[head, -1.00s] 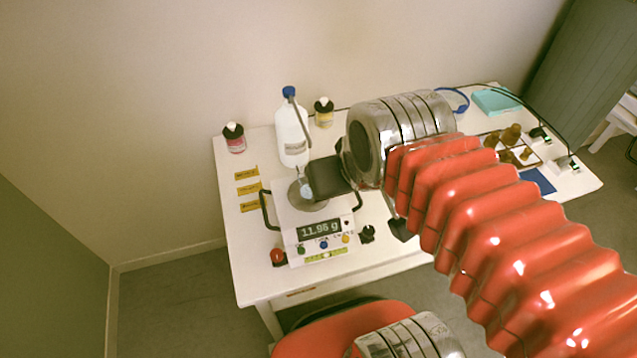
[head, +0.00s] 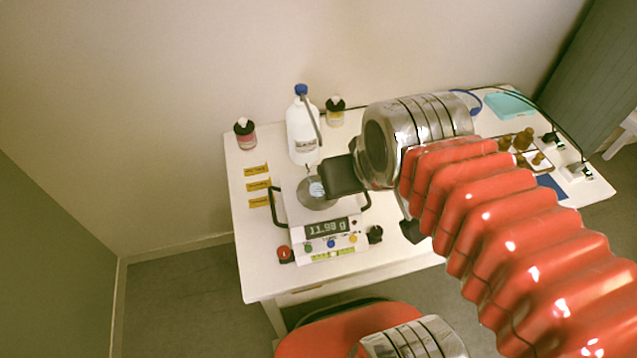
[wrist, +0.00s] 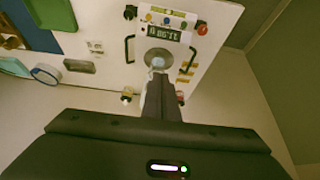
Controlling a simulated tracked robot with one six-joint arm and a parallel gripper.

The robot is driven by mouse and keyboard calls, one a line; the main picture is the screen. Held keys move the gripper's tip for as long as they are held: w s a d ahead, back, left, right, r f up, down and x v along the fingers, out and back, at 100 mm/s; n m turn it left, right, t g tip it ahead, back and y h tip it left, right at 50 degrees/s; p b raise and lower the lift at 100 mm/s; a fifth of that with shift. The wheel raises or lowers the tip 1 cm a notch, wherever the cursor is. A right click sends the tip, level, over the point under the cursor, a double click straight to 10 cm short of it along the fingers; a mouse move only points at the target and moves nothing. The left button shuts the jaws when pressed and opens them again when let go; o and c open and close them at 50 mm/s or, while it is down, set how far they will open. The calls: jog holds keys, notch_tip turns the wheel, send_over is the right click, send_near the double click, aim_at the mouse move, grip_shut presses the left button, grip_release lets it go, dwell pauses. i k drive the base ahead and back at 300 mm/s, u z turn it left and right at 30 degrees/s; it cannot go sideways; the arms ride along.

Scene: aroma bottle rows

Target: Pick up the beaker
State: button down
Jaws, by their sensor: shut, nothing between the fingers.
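A small clear, pale blue-white beaker (head: 317,189) stands on the round grey pan (head: 311,202) of a white balance (head: 296,213) on the table. The beaker also shows in the wrist view (wrist: 157,62), just beyond my fingertips. My gripper (head: 326,184) is at the right side of the beaker in the head view, with its dark body beside the pan. In the wrist view my dark fingers (wrist: 158,77) are closed together and hold nothing. Whether the fingertips touch the beaker I cannot tell. The gripper hides part of the pan.
A white wash bottle (head: 301,135) stands behind the balance. Two small labelled bottles, one red (head: 245,134) and one yellow (head: 335,111), stand at the back. Yellow labels (head: 258,186) lie on the left. A tray with brown bottles (head: 523,140) is at the right.

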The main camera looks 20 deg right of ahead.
aim_at(316, 190)
jog(key=u, duration=0.55)
jog(key=k, duration=1.35)
jog(key=u, duration=0.4)
jog(key=i, duration=0.65)
jog(key=u, duration=0.1)
